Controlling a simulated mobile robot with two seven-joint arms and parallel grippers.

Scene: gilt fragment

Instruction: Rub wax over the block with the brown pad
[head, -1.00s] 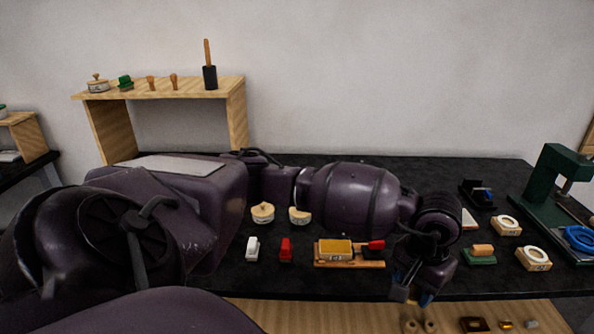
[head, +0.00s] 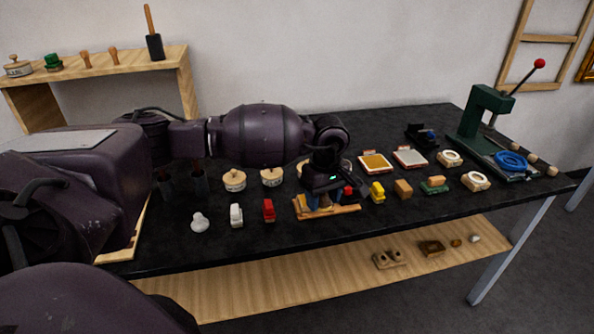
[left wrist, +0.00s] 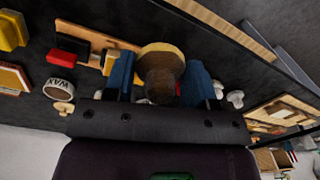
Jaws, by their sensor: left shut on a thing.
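In the left wrist view, the blue fingers of my left gripper (left wrist: 160,82) are shut on a dark brown pad (left wrist: 164,78). In the head view the gripper hides most of the block and pad. A round tin marked WAX (left wrist: 61,87) shows in the left wrist view. My right gripper is not in view.
A red piece (head: 348,191) lies at the tray, close to the gripper. White (head: 236,215) and red (head: 269,210) pieces stand to its left, a yellow piece (head: 377,192) to its right. Round tins (head: 234,180) stand behind. The table front (head: 300,236) is clear.

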